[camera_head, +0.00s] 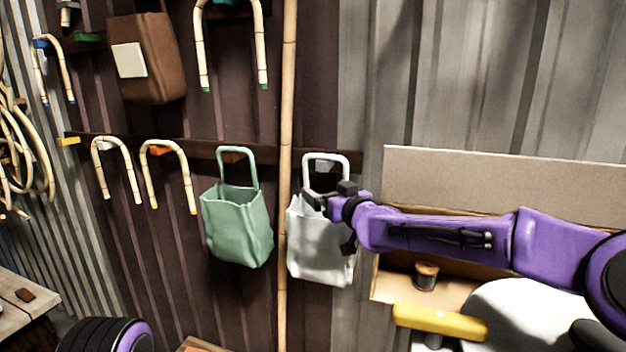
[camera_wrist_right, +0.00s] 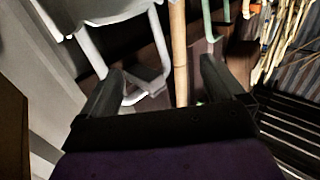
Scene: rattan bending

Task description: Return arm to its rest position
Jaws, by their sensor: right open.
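My right arm is purple and reaches in from the right in the head view. Its dark right gripper (camera_head: 340,208) is in front of the white bag (camera_head: 321,256) that hangs on the wall rail. The right wrist view shows the right gripper (camera_wrist_right: 160,82) with its two fingers apart and nothing between them. The white bag's handle (camera_wrist_right: 146,92) shows just beyond the left finger; I cannot tell whether they touch. My left gripper is not in view.
A green bag (camera_head: 236,228) hangs left of a vertical bamboo pole (camera_head: 287,120). Bent rattan canes (camera_head: 168,148) hang further left. A cardboard box (camera_head: 500,176) with a spool (camera_head: 427,275) is behind my right arm. A yellow-handled object (camera_head: 440,322) is below it.

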